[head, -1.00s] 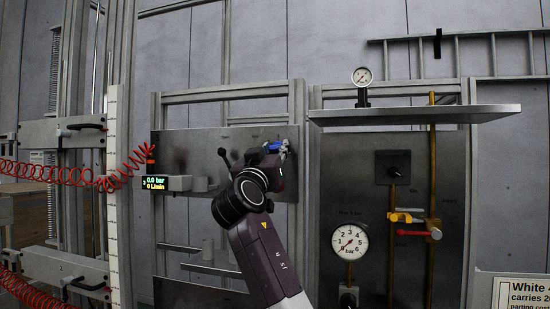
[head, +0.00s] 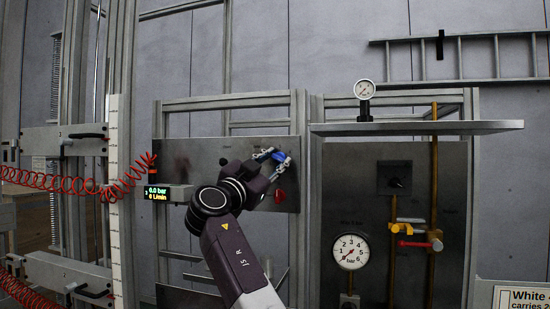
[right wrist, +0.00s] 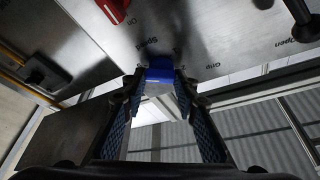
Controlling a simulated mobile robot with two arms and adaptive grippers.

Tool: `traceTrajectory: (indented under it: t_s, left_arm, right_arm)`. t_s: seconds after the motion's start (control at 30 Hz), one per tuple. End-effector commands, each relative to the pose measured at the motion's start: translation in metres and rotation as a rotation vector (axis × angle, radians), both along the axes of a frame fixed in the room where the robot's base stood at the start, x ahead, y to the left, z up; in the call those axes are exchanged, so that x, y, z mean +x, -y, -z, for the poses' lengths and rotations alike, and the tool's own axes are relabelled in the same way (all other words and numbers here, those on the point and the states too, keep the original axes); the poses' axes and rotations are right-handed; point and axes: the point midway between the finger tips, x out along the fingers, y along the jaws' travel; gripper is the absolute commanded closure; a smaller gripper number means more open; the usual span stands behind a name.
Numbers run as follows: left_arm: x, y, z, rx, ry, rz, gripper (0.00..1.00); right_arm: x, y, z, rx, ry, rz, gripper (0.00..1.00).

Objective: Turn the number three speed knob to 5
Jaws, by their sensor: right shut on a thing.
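The blue speed knob (right wrist: 159,73) is on the metal panel, beside a "Speed" label, in the right wrist view. My right gripper (right wrist: 160,84) has its two fingers on either side of the knob and is shut on it. In the head view the right gripper (head: 274,158) is at the upper right of the panel (head: 180,150), with a bit of blue showing between the fingers. The number marks around the knob are too small or covered to read its setting. My left gripper is not in view.
A red switch (head: 280,195) sits just below the gripper; it also shows beside "On" in the right wrist view (right wrist: 113,9). A black lever (right wrist: 301,14) is near "Open". A metal shelf (head: 415,128) and a large gauge (head: 350,251) are at right.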

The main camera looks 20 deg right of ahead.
Motion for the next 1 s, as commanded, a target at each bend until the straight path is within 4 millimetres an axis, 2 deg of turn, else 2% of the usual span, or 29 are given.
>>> traceTrajectory:
  t_s: [0.43, 0.47, 0.6, 1.0]
  left_arm:
    - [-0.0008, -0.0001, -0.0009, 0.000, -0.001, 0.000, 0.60]
    - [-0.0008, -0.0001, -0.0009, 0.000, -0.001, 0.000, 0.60]
    - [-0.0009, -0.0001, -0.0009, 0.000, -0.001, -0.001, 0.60]
    - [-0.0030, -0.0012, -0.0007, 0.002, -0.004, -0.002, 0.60]
  right_arm:
    - [-0.0002, -0.0005, -0.0007, 0.010, 0.008, -0.002, 0.97]
    - [-0.0002, -0.0005, -0.0007, 0.010, 0.008, -0.002, 0.72]
    - [-0.0002, -0.0004, -0.0006, 0.010, 0.008, -0.002, 0.56]
    - [-0.0030, -0.0046, 0.0022, 0.008, 0.006, -0.002, 0.55]
